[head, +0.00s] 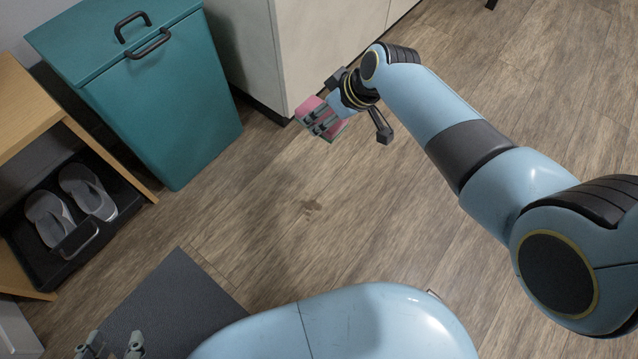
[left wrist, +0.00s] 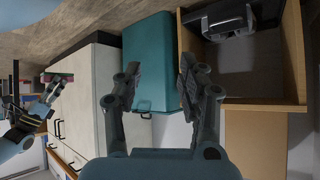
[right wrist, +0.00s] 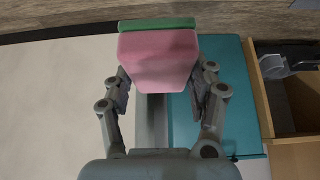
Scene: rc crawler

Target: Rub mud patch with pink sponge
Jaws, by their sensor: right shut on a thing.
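The pink sponge (head: 311,106) with a green layer is in my right gripper (head: 325,122), held above the floor near the corner of the pale cabinet. In the right wrist view the sponge (right wrist: 158,58) sits between the fingers, its green side facing away. The mud patch (head: 311,206) is a small brown smear on the wood floor, below and apart from the sponge in the head view. My left gripper (head: 110,346) is at the bottom left edge over the dark mat. In the left wrist view my left gripper (left wrist: 160,85) is open with nothing between its fingers.
A teal lidded bin (head: 165,110) stands at the left, beside the pale cabinet (head: 262,45). A wooden shelf (head: 22,105) holds a black tray (head: 40,275) with grey slippers (head: 48,218). A dark mat (head: 175,300) lies in front. The floor around the mud patch is clear.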

